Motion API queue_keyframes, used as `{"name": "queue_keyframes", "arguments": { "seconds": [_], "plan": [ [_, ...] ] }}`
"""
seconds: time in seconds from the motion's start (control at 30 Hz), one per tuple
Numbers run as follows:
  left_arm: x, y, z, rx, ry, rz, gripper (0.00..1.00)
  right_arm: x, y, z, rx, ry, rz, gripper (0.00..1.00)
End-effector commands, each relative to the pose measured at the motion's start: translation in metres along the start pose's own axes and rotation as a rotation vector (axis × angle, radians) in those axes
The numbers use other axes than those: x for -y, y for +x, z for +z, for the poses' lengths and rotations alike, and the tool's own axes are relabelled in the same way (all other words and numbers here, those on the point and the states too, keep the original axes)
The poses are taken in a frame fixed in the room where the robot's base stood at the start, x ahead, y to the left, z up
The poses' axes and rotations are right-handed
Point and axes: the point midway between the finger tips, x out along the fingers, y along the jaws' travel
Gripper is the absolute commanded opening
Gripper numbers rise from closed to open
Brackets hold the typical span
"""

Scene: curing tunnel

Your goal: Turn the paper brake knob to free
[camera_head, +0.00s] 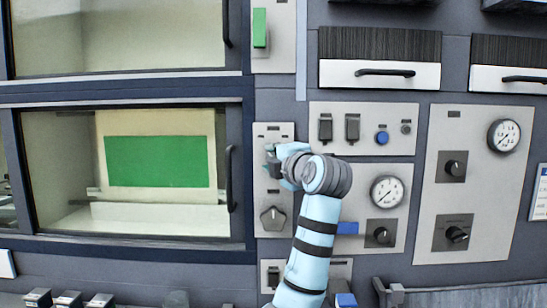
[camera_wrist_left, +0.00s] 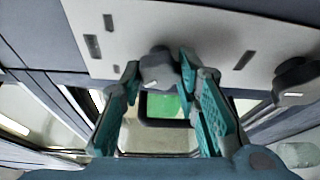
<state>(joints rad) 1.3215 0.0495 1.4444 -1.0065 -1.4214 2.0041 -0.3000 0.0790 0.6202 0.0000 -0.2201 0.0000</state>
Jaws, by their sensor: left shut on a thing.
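A narrow light panel (camera_head: 262,197) beside the lower window carries two dark knobs, one above the other. My left gripper (camera_head: 274,162) is at the upper knob and mostly hides it in the head view. In the left wrist view this grey knob (camera_wrist_left: 158,68) sits between the teal fingertips, and the gripper (camera_wrist_left: 160,76) is shut on it. The lower knob (camera_head: 272,218) is free, with a pointed grip. It also shows in the left wrist view (camera_wrist_left: 297,80). The labels are too small to read, so I cannot tell the knob's setting. My right gripper is out of view.
A window door with a vertical handle (camera_head: 230,178) is left of the panel, with a green sheet (camera_head: 157,161) behind it.

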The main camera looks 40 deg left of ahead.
Motion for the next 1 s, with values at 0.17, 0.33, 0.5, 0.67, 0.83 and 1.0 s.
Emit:
{"name": "queue_keyframes", "arguments": {
  "seconds": [0.17, 0.33, 0.5, 0.67, 0.83, 1.0],
  "plan": [
    [0.0019, 0.0003, -0.0001, -0.002, -0.035, -0.021, 0.02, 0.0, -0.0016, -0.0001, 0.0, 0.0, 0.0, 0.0],
    [0.0025, 0.0004, -0.0002, -0.002, -0.048, -0.026, 0.02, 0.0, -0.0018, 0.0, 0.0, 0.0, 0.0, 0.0],
    [0.0027, 0.0004, -0.0002, -0.002, -0.048, -0.027, 0.02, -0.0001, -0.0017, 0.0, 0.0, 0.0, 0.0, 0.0],
    [0.0028, 0.0004, -0.0002, -0.002, -0.047, -0.027, 0.34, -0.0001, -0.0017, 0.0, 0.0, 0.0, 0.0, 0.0],
    [0.0018, 0.0003, -0.0002, -0.001, -0.048, -0.024, 0.5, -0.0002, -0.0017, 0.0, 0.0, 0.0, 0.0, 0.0],
    [0.0011, 0.0002, -0.0001, -0.001, -0.048, -0.022, 0.5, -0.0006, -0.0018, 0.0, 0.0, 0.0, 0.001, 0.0]
  ]
}}
